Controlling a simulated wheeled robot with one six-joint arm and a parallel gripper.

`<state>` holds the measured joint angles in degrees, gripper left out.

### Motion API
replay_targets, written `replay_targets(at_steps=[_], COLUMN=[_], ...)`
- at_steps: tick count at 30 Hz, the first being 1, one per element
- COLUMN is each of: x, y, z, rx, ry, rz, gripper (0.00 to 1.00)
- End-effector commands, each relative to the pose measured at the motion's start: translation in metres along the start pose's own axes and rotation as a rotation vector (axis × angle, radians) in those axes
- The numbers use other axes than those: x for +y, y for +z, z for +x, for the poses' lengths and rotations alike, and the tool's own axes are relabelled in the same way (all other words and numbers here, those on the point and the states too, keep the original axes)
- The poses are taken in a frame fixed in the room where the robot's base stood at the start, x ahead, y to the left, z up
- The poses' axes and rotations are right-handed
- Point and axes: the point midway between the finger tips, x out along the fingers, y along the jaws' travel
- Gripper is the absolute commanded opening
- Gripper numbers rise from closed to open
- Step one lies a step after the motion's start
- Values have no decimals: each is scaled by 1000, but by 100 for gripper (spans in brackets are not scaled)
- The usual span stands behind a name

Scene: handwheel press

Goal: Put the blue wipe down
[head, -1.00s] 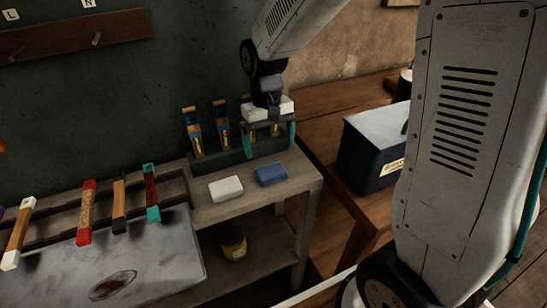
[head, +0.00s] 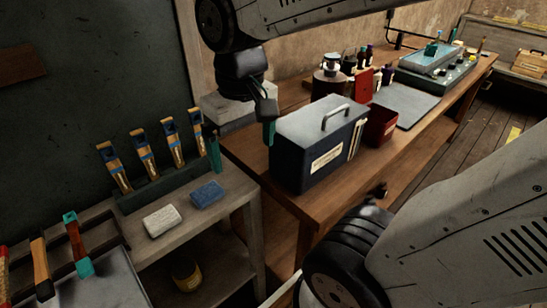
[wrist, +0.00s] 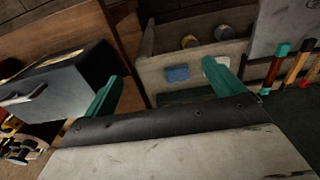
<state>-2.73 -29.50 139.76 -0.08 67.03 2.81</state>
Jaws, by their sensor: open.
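The blue wipe (head: 207,194) lies flat on the grey side bench (head: 228,212), just right of a white block (head: 162,221) and apart from it. The blue wipe also shows in the wrist view (wrist: 177,74), between the fingertips in the picture but farther off. My gripper (head: 242,142) is open and empty, with green fingers spread. It is above and behind the blue wipe, near the right end of the brush rack. The open fingers also show in the wrist view (wrist: 163,86).
A rack of upright wooden-handled tools (head: 160,158) stands behind the wipe. A dark blue box with a handle (head: 318,145) stands on the wooden table to the right, close to my gripper. A yellow-labelled tin (head: 187,275) sits on the shelf below.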

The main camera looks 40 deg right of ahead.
Motion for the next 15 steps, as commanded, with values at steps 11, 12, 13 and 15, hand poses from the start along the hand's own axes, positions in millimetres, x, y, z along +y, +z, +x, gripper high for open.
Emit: replay_targets(at_steps=[11, 12, 13, 15], x=[14, 14, 13, 13], y=[66, 67, 67, 67], z=[-3, -2, -2, -2], rx=[67, 68, 68, 67], ry=[5, 5, 5, 5], rz=[3, 2, 2, 2], gripper=[94, 94, 94, 94])
